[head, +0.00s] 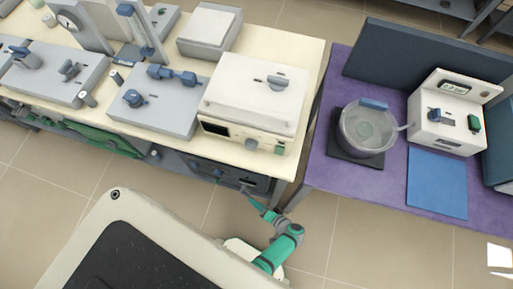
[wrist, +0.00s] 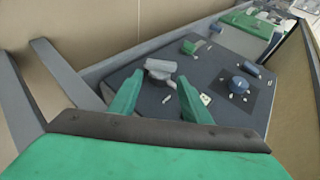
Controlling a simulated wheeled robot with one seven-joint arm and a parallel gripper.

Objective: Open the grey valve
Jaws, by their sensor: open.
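In the wrist view, the grey valve (wrist: 160,67) has a T-shaped handle and sits on a dark grey panel (wrist: 215,65). My gripper (wrist: 160,80) has two green fingers spread apart, with nothing held. The valve shows just beyond and between the fingertips; whether a finger touches it I cannot tell. In the head view, my green and grey arm reaches under the pale table, and my gripper (head: 246,187) is small there near the lower shelf. The valve cannot be made out in the head view.
The panel also bears a blue round knob (wrist: 239,84), a green fitting (wrist: 191,47) and a small white tag (wrist: 205,99). Grey frame bars stand at the left of the wrist view. The pale tabletop (head: 305,55) overhangs the shelf; a purple table (head: 390,185) stands to the right.

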